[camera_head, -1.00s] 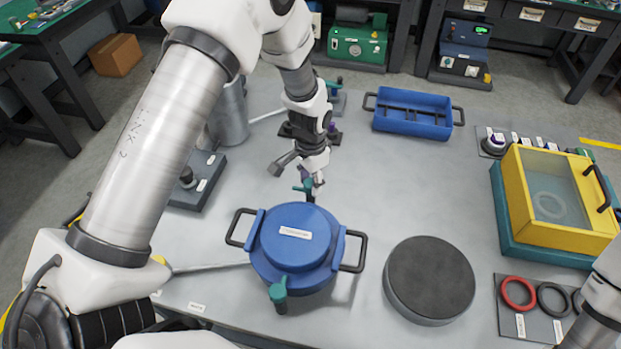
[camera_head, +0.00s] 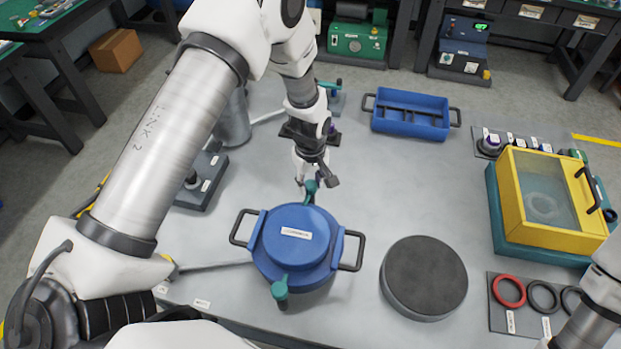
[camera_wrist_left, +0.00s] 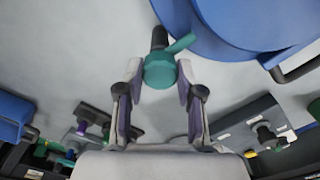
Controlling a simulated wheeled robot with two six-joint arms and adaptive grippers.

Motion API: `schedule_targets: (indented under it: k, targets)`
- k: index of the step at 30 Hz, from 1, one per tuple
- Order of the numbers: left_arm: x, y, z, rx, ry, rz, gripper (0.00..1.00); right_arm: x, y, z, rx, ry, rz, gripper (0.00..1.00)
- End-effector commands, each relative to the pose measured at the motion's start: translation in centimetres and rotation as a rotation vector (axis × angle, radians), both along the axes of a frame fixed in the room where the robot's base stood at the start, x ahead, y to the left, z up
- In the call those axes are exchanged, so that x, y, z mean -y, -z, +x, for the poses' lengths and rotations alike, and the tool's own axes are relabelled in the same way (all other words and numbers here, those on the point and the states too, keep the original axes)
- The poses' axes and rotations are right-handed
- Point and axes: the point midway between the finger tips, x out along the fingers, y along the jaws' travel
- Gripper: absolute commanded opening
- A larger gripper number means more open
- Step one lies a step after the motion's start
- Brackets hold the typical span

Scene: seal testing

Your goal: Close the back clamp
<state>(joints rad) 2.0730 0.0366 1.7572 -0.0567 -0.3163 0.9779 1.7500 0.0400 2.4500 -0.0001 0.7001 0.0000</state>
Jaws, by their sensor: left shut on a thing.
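The blue round vessel (camera_head: 296,243) with a labelled lid sits on the table with a black handle on each side. The teal back clamp (camera_head: 310,192) is at its far edge. My left gripper (camera_head: 307,184) is at this clamp and shut on it; in the left wrist view the teal clamp head (camera_wrist_left: 159,70) lies between the two fingertips (camera_wrist_left: 158,78). The fingers partly hide the clamp in the head view. A teal front clamp (camera_head: 280,288) stands at the vessel's near edge. My right gripper is out of view; only part of its arm shows at lower right.
A dark round pad (camera_head: 424,277) lies right of the vessel. A yellow clear-lidded box (camera_head: 522,227) stands at the right, with ring seals (camera_head: 508,291) before it. A blue tray (camera_head: 410,127) is at the back. Table between them is clear.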

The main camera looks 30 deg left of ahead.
Motion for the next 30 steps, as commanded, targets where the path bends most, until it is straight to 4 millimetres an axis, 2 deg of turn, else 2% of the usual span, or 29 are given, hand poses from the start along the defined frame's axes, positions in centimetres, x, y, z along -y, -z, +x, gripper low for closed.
schedule_targets:
  k: [4, 5, 6, 7, 17, 27, 30]
  targets:
    - [0.01, 0.08, -0.04, -0.001, 0.001, 0.0, 0.06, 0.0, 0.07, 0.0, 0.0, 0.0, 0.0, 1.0]
    - [0.01, 0.08, -0.04, -0.001, 0.001, 0.0, 0.4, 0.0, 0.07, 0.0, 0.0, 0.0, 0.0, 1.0]
    - [0.01, 0.08, -0.04, -0.001, 0.002, 0.0, 0.54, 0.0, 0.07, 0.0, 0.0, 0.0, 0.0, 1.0]
    - [0.01, 0.08, -0.04, -0.001, 0.002, 0.0, 0.6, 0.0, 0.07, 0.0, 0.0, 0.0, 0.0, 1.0]
    - [0.01, -0.01, -0.01, 0.0, 0.046, 0.0, 0.6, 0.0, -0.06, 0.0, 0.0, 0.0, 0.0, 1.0]
    - [0.0, -0.05, 0.02, 0.001, 0.722, 0.0, 0.6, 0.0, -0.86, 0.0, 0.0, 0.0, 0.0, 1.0]
    - [0.01, 0.01, 0.03, 0.001, 0.792, 0.0, 0.6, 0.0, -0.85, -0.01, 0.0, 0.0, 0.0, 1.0]
